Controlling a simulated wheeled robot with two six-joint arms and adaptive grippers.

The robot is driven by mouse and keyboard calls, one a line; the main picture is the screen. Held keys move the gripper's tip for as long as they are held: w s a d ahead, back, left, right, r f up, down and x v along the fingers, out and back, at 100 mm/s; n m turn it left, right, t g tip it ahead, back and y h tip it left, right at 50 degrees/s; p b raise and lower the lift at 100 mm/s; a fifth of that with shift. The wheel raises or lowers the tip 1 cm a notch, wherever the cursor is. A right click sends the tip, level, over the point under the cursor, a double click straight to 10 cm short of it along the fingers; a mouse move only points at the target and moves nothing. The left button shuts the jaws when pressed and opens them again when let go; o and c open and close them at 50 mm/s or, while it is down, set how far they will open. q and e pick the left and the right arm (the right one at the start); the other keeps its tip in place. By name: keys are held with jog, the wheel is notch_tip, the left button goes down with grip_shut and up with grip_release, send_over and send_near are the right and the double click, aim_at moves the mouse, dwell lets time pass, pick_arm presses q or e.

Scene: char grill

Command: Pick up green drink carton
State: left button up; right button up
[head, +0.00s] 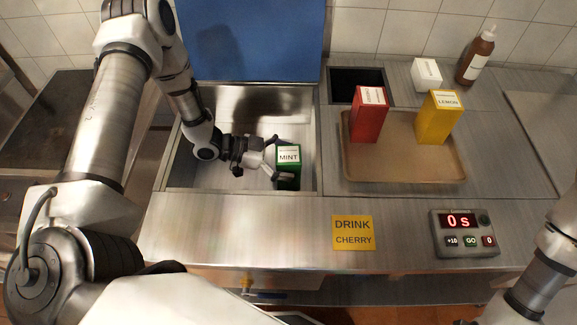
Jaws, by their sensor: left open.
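The lower part of the carton is partly hidden. My right gripper is out of view; only part of my right arm shows at the lower right.
A tray (405,180) to the right holds a red carton (368,118) and a yellow LEMON carton (438,120). Behind are a white box (426,74) and a brown bottle (475,58). A yellow DRINK CHERRY sign (352,233) and a timer (464,233) lie in front.

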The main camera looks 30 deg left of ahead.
pick_arm(q)
jog(key=shift+w+d, duration=0.1)
jog(key=shift+d, duration=0.05)
jog(key=c, duration=1.5)
notch_tip(320, 180, up, 10)
jog(key=shift+f, duration=0.1)
